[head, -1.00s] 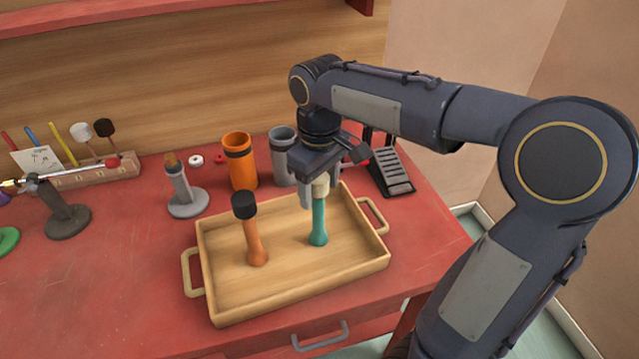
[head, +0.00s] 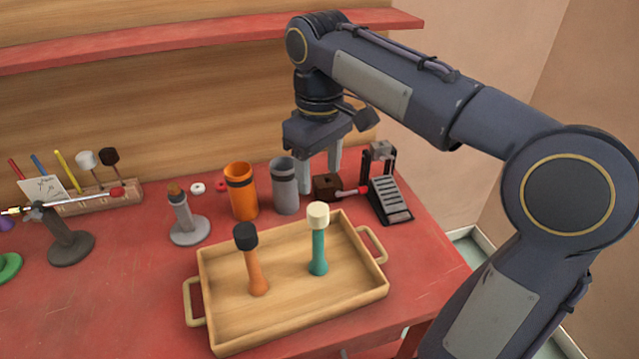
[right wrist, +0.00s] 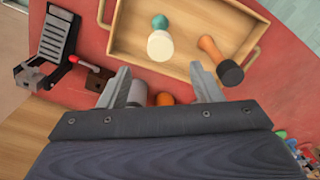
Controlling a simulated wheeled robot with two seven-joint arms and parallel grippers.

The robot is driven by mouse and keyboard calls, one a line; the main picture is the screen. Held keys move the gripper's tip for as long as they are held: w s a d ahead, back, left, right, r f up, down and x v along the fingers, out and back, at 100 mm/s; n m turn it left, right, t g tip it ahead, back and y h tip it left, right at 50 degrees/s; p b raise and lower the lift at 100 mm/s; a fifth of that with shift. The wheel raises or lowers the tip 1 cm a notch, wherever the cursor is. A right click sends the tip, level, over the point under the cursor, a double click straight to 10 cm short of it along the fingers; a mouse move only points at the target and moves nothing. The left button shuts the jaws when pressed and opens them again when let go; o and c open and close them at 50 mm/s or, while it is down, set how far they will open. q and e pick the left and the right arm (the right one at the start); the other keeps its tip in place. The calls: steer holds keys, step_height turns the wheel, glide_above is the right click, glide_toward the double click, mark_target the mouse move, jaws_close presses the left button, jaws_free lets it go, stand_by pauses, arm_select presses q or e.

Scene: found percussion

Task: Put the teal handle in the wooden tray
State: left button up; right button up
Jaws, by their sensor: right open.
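The teal handle (head: 318,252) with a cream head (head: 318,214) stands upright inside the wooden tray (head: 225,325), right of its middle. In the right wrist view the cream head (right wrist: 160,46) largely covers the teal part (right wrist: 160,21). My right gripper (head: 320,188) is open and empty, raised above the table behind the tray and apart from the handle. Its two fingers also show apart in the right wrist view (right wrist: 160,85). My left gripper is not in view.
An orange handle with a black head (head: 254,270) stands in the tray, left of the teal one. An orange cup (head: 241,195), a grey cup (head: 285,190) and a black pedal (head: 390,198) stand behind the tray. A grey stand (head: 186,220) is left of them. The front left table is clear.

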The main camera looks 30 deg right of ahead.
steer(key=s+a+f+m+t+y+p, duration=0.1)
steer(key=s+a+f+m+t+y, duration=0.1)
steer(key=s+f, duration=0.4)
steer(key=s+a+f+m+t+y, duration=0.1)
steer(key=s+a+f+m+t, duration=0.1)
steer(key=s+f, duration=0.4)
steer(key=shift+s+f+m+t+y+p, duration=0.35)
steer(key=shift+s+m+t, duration=0.4)
steer(key=shift+s, duration=1.65)
